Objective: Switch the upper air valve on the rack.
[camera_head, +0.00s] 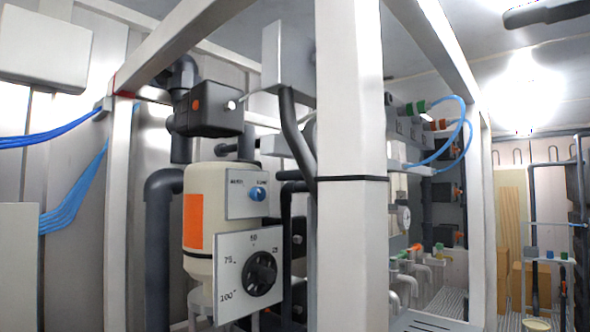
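A white-framed rack with a thick upright post (350,230) fills the middle of the view. Behind the post on the right, a grey valve block (402,128) sits high on the rack. It has a green fitting (415,108) and an orange fitting (438,125), with blue air hoses (466,125) looping from that area. I cannot tell which part is the upper air valve or its switch position; the post hides some of the rack. Lower down are small taps with orange and green handles (412,250). My gripper is not in view.
A cream vessel (198,270) stands left of the post, with a dial plate (232,290) and a blue-knob plate (238,193) before it. Dark pipes (160,240) run beside it. Right of the rack, a passage leads towards wooden boxes (530,285).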

